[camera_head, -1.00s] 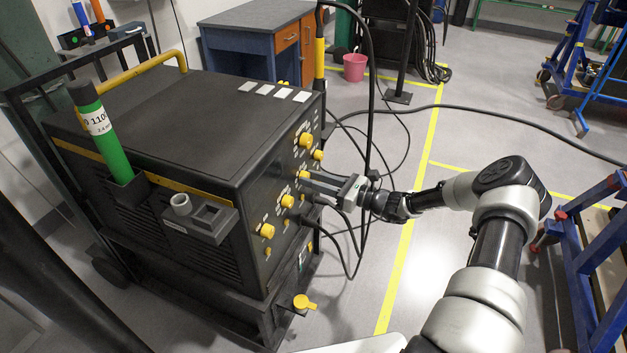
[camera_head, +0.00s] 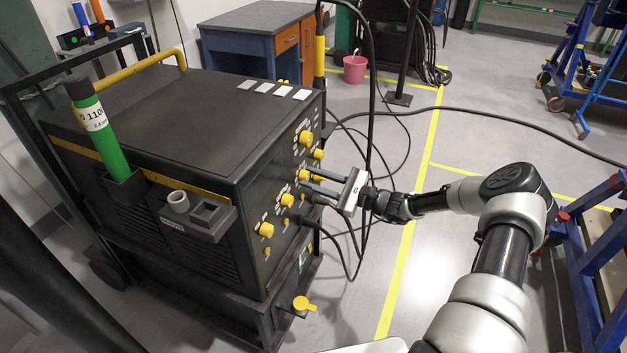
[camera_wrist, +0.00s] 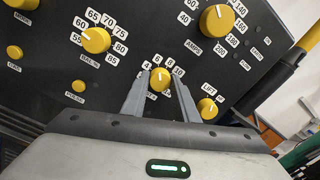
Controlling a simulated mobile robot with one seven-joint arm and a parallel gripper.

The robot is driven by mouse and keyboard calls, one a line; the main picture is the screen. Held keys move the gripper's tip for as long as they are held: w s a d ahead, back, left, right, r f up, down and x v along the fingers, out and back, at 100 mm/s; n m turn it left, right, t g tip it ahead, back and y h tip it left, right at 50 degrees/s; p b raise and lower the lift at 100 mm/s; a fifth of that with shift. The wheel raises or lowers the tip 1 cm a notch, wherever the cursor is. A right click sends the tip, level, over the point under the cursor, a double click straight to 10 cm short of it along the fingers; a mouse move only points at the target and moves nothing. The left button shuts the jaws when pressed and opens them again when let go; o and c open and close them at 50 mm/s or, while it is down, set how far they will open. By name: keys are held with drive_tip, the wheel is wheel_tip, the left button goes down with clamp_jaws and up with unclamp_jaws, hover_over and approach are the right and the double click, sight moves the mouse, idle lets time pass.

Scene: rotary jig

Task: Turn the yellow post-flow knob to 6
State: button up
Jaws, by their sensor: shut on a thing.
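The yellow knob (camera_wrist: 160,79) between my fingers is small and round, with the numbers 4, 6, 8 and 10 visible around its upper side. Its name label is hidden behind my gripper, and I cannot read its pointer for certain. My gripper (camera_wrist: 161,84) is shut on this knob, one finger on each side. In the head view my gripper (camera_head: 306,182) reaches the front panel of the black welding machine (camera_head: 165,105) from the right. The gripped knob (camera_head: 303,174) shows just above the fingertips there.
The LIFT knob (camera_wrist: 207,108) is close to the right finger. The BALANCE knob (camera_wrist: 96,40) is up to the left, and the AMPS knob (camera_wrist: 217,19) up to the right. A black cable (camera_head: 372,90) hangs by my wrist. A blue frame (camera_head: 590,250) stands at the right.

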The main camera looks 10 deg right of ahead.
idle(0.5)
drive_tip(key=o, duration=1.1)
drive_tip(key=p+v, duration=0.2)
drive_tip(key=v, duration=1.5)
drive_tip(key=shift+s+d, duration=0.2)
drive_tip(key=shift+d, duration=0.05)
